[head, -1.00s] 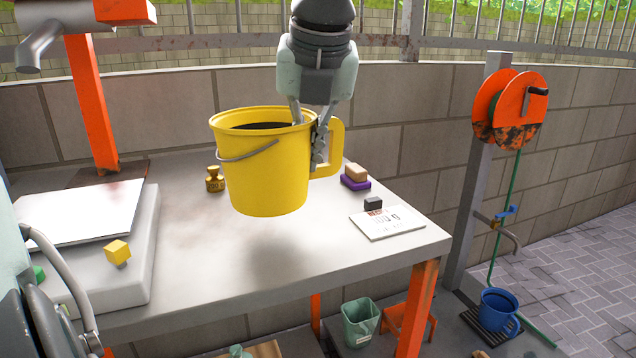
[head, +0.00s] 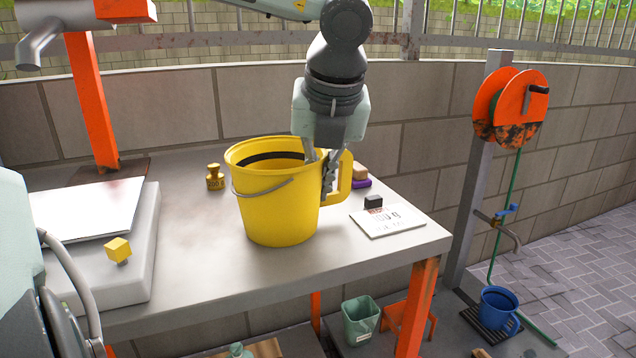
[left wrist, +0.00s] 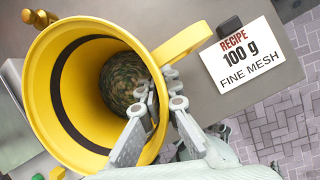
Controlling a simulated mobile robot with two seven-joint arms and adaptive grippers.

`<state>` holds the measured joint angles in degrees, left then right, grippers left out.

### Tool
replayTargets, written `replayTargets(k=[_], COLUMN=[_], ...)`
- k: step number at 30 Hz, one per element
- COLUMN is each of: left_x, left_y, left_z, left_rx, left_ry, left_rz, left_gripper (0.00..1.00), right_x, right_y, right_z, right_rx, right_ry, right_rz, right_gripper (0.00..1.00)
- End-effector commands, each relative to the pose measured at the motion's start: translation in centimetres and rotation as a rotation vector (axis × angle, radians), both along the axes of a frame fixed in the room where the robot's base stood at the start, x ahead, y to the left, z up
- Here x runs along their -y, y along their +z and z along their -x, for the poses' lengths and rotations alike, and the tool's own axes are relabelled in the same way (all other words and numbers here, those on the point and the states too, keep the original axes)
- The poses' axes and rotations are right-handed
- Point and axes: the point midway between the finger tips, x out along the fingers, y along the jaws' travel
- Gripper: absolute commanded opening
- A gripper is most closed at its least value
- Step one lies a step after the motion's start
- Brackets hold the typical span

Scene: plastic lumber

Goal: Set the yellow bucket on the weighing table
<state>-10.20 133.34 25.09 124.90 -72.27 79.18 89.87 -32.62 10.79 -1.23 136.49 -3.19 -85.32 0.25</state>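The yellow bucket (head: 275,205) stands upright at the middle of the weighing table (head: 190,270). Its bottom seems to touch the top; I cannot see a clear gap. My left gripper (head: 322,168) comes from above and is shut on the bucket's wall beside its side handle, one finger inside and one outside. The left wrist view shows the bucket (left wrist: 48,95) from above, with dark greenish speckled material at the bottom and my left gripper (left wrist: 160,95) across the rim. My right gripper is not in view.
A scale (head: 85,215) with a yellow cube (head: 118,250) stands at the left. A brass weight (head: 215,178) is behind the bucket. A recipe card (head: 395,224) reading 100 g with a dark block (head: 373,202), and a purple-based brush (head: 361,178), lie to the right. The front tabletop is free.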

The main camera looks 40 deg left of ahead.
Motion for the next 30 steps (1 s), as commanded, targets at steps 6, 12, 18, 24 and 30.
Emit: replayTargets(k=[6, 12, 18, 24, 30], left_x=[0.0, 0.0, 0.0, 0.0, 1.2], left_y=[-0.1, -0.1, -0.1, 0.3, 3.5], left_z=[0.0, 0.0, 0.0, 0.0, 0.7], left_rx=[0.000, -0.001, 0.000, -0.001, 0.005], left_ry=[0.000, 0.000, 0.000, 0.000, 0.000], left_rz=[0.000, -0.001, 0.000, 0.001, -0.003], left_gripper=[0.03, 0.26, 0.26, 0.26, 0.26], right_x=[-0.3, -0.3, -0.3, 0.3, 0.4], right_y=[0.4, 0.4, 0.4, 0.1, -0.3], right_z=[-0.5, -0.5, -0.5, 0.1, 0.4], right_rx=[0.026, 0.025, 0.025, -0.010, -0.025], right_ry=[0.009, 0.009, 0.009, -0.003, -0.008], right_rz=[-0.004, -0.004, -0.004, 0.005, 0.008], right_gripper=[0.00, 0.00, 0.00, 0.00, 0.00])
